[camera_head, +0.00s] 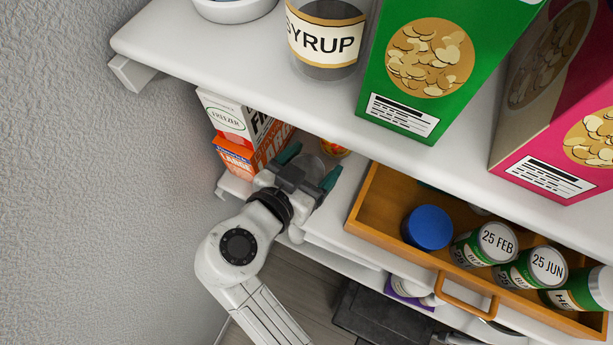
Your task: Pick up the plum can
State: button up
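My gripper (309,165) reaches into the lower shelf, left of the wooden drawer. Its two teal fingertips are apart. A greyish rounded shape (319,158) shows between and just beyond the fingers; it may be a can's top, but I cannot tell whether the fingers touch it. I cannot read a plum label on anything in view. A small round thing with red and yellow on it (333,149) stands just behind the gripper, partly hidden under the upper shelf.
Freezer-bag boxes (238,122) stand close left of my gripper. The upper shelf (230,58) overhangs it, holding a syrup jar (325,38) and a green box (425,60). The open wooden drawer (390,215) at right holds several green cans (492,243) and a blue-lidded container (428,228).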

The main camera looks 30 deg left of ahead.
jog(key=c, duration=0.9)
jog(key=shift+r, duration=0.1)
